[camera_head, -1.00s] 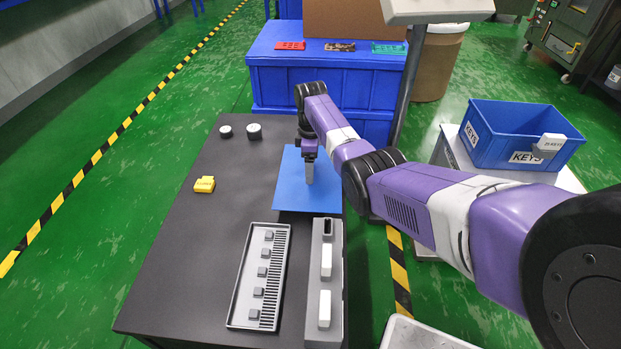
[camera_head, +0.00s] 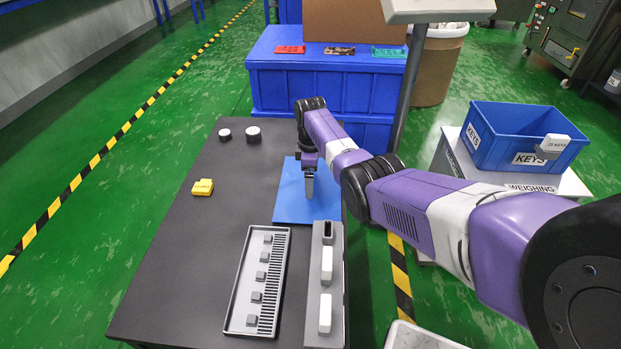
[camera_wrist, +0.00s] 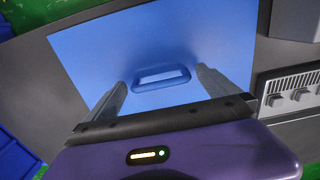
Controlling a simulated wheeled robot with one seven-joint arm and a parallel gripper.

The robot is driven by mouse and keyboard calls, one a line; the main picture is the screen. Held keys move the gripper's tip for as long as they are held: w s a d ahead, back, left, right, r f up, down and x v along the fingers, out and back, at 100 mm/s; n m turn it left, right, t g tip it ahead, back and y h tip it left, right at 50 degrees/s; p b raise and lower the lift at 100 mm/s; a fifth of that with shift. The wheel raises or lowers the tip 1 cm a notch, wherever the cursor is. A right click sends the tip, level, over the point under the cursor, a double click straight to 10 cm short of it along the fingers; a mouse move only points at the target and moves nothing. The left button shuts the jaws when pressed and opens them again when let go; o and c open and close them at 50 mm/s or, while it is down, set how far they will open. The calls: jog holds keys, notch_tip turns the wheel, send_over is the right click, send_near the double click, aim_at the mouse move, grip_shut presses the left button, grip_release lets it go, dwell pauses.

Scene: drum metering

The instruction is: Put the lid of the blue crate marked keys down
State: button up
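The blue lid (camera_head: 290,206) is a flat blue sheet that appears to lie on the dark table (camera_head: 190,260), beside the grey block. In the wrist view the lid (camera_wrist: 90,55) has a raised loop handle (camera_wrist: 161,78) in its middle. My gripper (camera_wrist: 160,78) is open, with one finger at each side of the handle and a visible gap to it. In the head view my gripper (camera_head: 309,196) points down over the lid. The open blue crate marked KEYS (camera_head: 505,157) stands on a weighing stand at the right, with a white tag marked keys on its rim.
A grey slotted tray (camera_head: 237,290) with several small blocks and a grey block (camera_head: 318,318) with white pieces stand near the lid. A yellow block (camera_head: 202,187) and two dark, white-topped cylinders (camera_head: 253,134) are on the left. A post (camera_head: 408,85) rises behind the arm.

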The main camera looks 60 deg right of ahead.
notch_tip(320, 180, up, 12)
jog(key=p, duration=0.5)
jog(key=shift+r+p, duration=0.15)
jog(key=shift+p, duration=0.2)
jog(key=shift+s, duration=0.1)
